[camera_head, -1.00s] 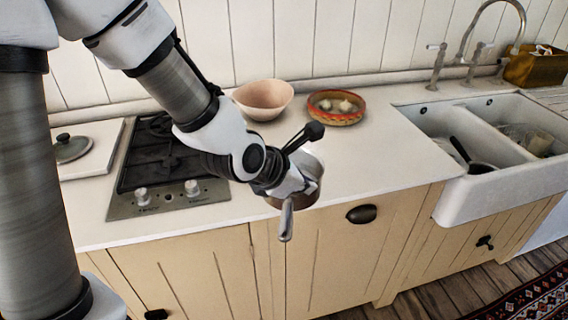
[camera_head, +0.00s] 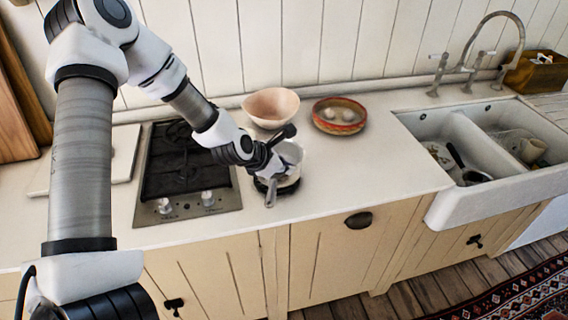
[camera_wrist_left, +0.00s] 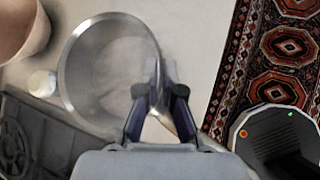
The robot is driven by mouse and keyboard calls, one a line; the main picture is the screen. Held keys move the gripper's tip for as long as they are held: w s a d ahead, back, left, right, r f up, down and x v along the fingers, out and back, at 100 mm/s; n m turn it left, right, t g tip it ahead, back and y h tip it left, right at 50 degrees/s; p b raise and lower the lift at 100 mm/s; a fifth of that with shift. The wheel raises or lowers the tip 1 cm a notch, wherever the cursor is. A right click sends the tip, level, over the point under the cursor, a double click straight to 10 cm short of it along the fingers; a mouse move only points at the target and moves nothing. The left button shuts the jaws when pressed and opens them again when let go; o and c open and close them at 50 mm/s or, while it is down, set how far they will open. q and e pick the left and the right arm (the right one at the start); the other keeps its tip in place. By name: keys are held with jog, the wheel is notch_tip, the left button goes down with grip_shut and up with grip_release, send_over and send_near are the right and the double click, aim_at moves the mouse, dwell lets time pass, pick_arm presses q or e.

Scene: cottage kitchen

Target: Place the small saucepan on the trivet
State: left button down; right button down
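The small steel saucepan (camera_head: 291,153) is near the counter's front, right of the hob, with its handle (camera_head: 271,193) towards the front edge. A dark round piece, apparently the trivet (camera_head: 291,188), shows just beneath it. I cannot tell whether the pan touches it. My left gripper (camera_head: 271,171) is at the handle. In the left wrist view, the gripper's fingers (camera_wrist_left: 160,103) are closed around the handle, and the open pan (camera_wrist_left: 66,75) looks empty. The trivet cannot be made out there. My right gripper is not in view.
A hob (camera_head: 183,205) lies left of the pan. A pink bowl (camera_head: 270,106) and a red patterned bowl (camera_head: 339,116) stand behind it. The double sink (camera_head: 470,196) is at the right. Counter between pan and sink is clear.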

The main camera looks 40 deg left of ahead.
pick_arm(q)
jog(key=shift+w+a, duration=0.4)
jog(key=shift+a, duration=0.15)
jog(key=shift+w+a+f, duration=0.1)
jog(key=shift+a+f, duration=0.05)
jog(key=shift+f, duration=0.1)
notch_tip(320, 180, down, 2)
jog(key=shift+f+p, duration=0.25)
jog(key=shift+p, duration=0.15)
jog(key=shift+f, duration=0.35)
jog(key=c, duration=1.3)
grip_release()
